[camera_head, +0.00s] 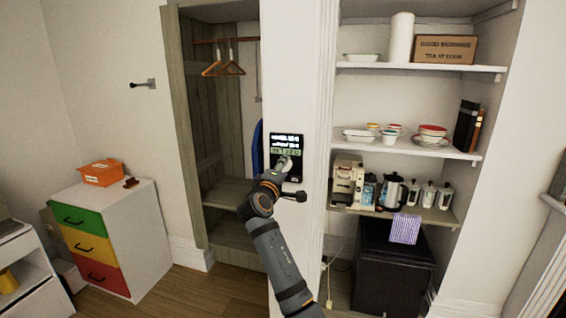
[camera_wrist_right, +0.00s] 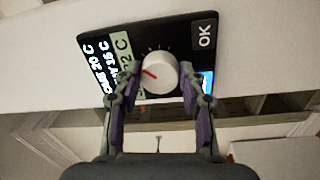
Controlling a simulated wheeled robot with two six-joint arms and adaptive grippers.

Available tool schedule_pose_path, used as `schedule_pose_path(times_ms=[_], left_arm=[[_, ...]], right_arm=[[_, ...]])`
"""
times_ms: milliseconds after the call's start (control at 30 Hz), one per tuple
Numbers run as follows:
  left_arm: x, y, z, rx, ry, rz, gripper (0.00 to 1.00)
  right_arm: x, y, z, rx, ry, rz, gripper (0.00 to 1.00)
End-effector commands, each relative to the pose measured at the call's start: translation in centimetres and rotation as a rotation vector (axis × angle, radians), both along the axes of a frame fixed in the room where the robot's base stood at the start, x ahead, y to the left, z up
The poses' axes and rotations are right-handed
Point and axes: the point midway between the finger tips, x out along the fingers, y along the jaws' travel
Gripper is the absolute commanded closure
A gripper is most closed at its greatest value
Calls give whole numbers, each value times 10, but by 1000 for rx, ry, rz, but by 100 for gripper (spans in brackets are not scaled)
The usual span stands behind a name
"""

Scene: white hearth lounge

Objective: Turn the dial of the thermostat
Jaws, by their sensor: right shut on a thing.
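The thermostat is a black panel on the white wall pillar, with a lit display (camera_head: 287,141). In the right wrist view the black thermostat panel (camera_wrist_right: 180,38) shows tilted, with text lines partly readable, a green strip and an "OK" key. Its dial (camera_wrist_right: 160,68) is a round pale knob with a red mark, ringed by tick marks. My right gripper (camera_wrist_right: 160,80) is shut on the dial, one finger on each side. In the head view my right gripper (camera_head: 286,166) covers the dial and the panel's lower part. My left gripper is not in view.
An open wardrobe (camera_head: 182,130) with hangers is left of the pillar. Shelves (camera_head: 405,68) with dishes, a coffee machine (camera_head: 347,180) and a kettle (camera_head: 393,190) are to the right. A drawer cabinet (camera_head: 140,215) stands at the left. Bare wooden floor shows in front.

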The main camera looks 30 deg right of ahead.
Motion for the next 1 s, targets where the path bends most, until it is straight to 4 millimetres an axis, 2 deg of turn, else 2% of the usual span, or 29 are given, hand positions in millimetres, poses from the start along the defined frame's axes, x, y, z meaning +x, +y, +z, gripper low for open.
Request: schedule_pose_path(times_ms=[33, 700, 1000], left_arm=[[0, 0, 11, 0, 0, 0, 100], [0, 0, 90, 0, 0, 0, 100], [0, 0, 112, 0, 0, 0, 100]], right_arm=[[0, 0, 5, -26, 34, 1, 91], [-1, -1, 7, -439, 521, 0, 91], [0, 0, 5, -622, 736, 2, 91]])
